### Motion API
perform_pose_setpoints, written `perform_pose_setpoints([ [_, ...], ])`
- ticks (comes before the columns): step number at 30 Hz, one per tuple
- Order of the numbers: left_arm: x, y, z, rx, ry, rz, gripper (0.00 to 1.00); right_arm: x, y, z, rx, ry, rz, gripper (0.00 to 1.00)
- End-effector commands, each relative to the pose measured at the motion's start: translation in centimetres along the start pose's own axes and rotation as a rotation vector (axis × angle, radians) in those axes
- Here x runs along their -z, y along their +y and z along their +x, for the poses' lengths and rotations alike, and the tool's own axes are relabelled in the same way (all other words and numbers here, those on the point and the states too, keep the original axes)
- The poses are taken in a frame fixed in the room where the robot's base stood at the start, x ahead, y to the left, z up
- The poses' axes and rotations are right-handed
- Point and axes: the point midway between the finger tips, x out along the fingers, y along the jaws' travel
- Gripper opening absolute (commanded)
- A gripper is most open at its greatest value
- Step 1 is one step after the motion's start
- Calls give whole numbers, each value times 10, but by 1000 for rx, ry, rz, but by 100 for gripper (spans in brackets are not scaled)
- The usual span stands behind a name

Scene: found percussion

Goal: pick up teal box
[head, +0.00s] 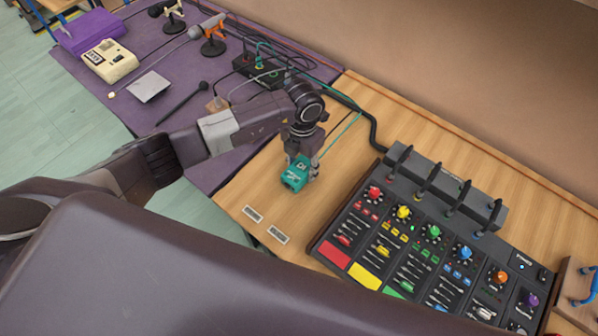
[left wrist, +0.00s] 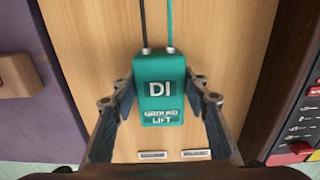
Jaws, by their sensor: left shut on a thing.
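The teal box (head: 295,174) is a small DI box over the wooden table, left of the mixer. In the left wrist view the teal box (left wrist: 161,98) shows "DI" and "GROUND LIFT" on its top, with a black and a teal cable at its far end. My left gripper (head: 300,172) comes down from above, with its fingers on either side of the box. In the left wrist view my left gripper (left wrist: 163,100) is shut on it. I cannot tell whether the box touches the table. My right gripper is out of view.
A black mixer (head: 408,240) with coloured knobs stands close on the right. Two small labels (head: 265,225) lie on the wood in front of the box. A purple cloth (head: 130,95) at left carries microphones, a cream device (head: 110,61) and a purple case (head: 90,32). Cables run behind.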

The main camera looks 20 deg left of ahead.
Motion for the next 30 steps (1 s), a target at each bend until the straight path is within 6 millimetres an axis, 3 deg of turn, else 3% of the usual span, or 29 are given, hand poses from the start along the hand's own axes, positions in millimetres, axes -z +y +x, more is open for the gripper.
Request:
perform_pose_setpoints([
  [4,0,0,-1,0,-1,0,9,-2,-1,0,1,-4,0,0],
  [17,-2,0,-13,0,-5,-1,9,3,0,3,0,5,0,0],
  [23,-3,1,-46,0,-9,0,9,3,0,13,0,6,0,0],
  [30,-3,1,-116,-2,-11,2,9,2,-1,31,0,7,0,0],
])
